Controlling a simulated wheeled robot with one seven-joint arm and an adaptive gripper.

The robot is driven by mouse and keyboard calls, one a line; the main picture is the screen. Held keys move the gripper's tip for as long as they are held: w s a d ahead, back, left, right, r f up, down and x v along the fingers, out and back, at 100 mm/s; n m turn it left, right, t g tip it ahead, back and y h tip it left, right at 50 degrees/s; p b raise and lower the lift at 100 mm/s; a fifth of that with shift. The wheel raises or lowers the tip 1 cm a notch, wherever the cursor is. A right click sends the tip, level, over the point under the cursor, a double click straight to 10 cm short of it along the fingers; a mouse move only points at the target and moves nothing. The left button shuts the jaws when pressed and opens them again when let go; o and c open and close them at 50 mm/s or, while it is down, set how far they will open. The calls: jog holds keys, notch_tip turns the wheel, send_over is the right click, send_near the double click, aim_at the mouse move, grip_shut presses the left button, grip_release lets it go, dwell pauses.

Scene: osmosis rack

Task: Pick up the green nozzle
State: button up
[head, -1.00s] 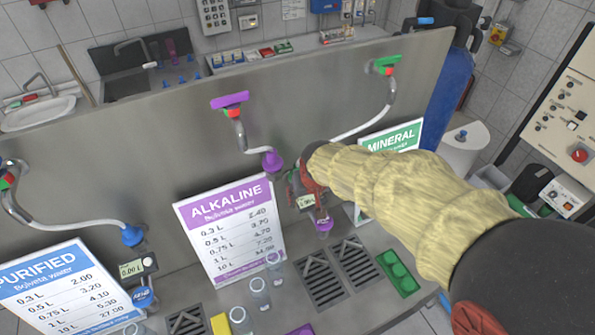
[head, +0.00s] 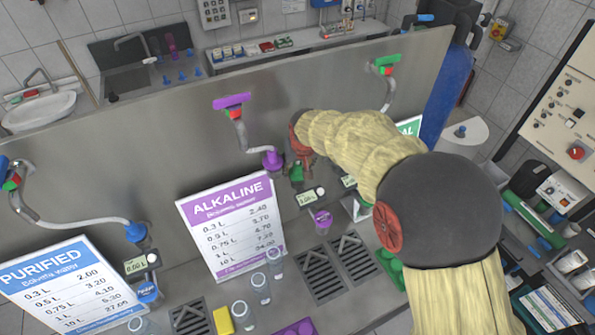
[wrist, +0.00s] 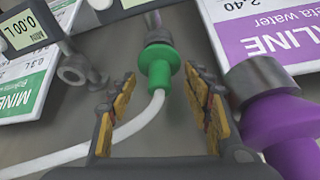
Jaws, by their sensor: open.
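The green nozzle (wrist: 158,65) is in the upper middle of the wrist view, attached to a grey metal fitting, with a white hose running from it down to the left. My gripper (wrist: 161,84) is open, with its yellow-padded fingers on either side of the nozzle's lower part. I cannot tell whether the pads touch it. In the head view a small green part of the nozzle (head: 297,171) shows just below my gripper's dark red end, left of my sleeved arm. My fingertips are mostly hidden there.
A purple nozzle (wrist: 290,135) is close to my right finger; it also shows in the head view (head: 271,159). The ALKALINE sign (head: 233,225) stands to the left below. The steel back panel (head: 150,150) is behind. Glass tubes (head: 260,287) stand on the counter.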

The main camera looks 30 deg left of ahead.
jog(key=shift+f, duration=0.45)
jog(key=shift+c, duration=0.7)
jog(key=c, duration=0.7)
jog(key=shift+r, duration=0.1)
notch_tip(320, 180, up, 17)
jog(key=shift+r+b, duration=0.1)
jog(key=shift+b, duration=0.85)
grip_shut()
notch_tip(320, 180, up, 5)
jog(key=p, duration=0.3)
jog(key=shift+r, duration=0.15)
jog(key=shift+w, duration=0.1)
